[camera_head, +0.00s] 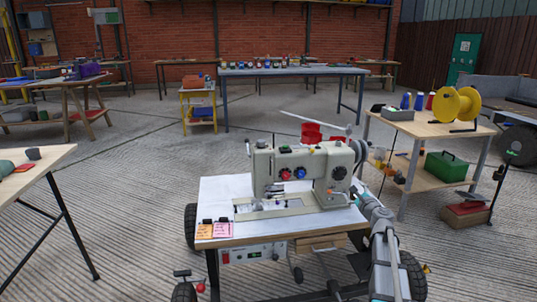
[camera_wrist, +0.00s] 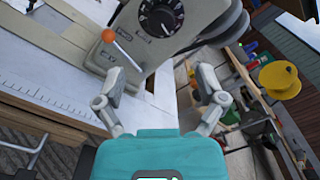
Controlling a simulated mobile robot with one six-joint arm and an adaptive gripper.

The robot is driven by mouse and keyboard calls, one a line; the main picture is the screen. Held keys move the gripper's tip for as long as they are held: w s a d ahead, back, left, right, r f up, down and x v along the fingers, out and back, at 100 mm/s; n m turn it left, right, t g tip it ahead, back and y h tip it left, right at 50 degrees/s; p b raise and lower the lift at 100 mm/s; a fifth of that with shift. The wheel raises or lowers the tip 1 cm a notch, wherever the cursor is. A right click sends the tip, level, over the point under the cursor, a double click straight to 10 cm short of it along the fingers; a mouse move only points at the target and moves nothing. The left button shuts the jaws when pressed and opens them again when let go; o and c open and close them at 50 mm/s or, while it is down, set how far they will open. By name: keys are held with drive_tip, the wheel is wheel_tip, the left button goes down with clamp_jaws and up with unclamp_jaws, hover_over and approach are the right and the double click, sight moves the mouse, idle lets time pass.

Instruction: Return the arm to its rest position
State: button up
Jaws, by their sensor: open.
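My gripper (camera_wrist: 160,78) is open in the wrist view, its two grey fingers spread apart with nothing held between them. It is close to the right end of a grey sewing machine (camera_wrist: 112,22), by a black dial (camera_wrist: 161,17) and an orange-tipped lever (camera_wrist: 108,36). Whether a finger touches the machine cannot be told. In the head view, my arm (camera_head: 383,245) reaches up from the lower right to the right side of the sewing machine (camera_head: 300,170). The fingertips are too small to make out there.
The machine stands on a wheeled worktable (camera_head: 215,190) with orange and pink notes (camera_head: 214,229). To the right, a wooden bench (camera_head: 420,128) carries a yellow spool (camera_head: 457,104), with a green toolbox (camera_head: 446,166) below. A table (camera_head: 30,170) stands at left. Open floor (camera_head: 135,190) lies between.

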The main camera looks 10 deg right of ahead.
drive_tip(key=s+a+f+n+g+y+p, duration=0.1)
drive_tip(key=s+a+n+g+y+p, duration=0.15)
drive_tip(key=a+n, duration=0.4)
drive_tip(key=s+a+f+n+g+y+p, duration=0.1)
drive_tip(key=s+a+f+n+g, duration=0.2)
drive_tip(key=a, duration=0.6)
drive_tip(key=s+a+n+g+y+p, duration=0.2)
drive_tip(key=s+a+n+g, duration=0.1)
drive_tip(key=a+n, duration=0.4)
drive_tip(key=s+a+f+n+g+h+p, duration=0.1)
drive_tip(key=s+a+n+g+h+p, duration=0.3)
drive_tip(key=s, duration=0.7)
drive_tip(key=s+a+f+n+g+h+p, duration=0.2)
drive_tip(key=s+n+g, duration=0.4)
drive_tip(key=s, duration=0.4)
wheel_tip(320, 180, up, 38)
drive_tip(key=p, duration=3.7)
drive_tip(key=shift+f+p, duration=0.15)
drive_tip(key=shift+p, duration=0.2)
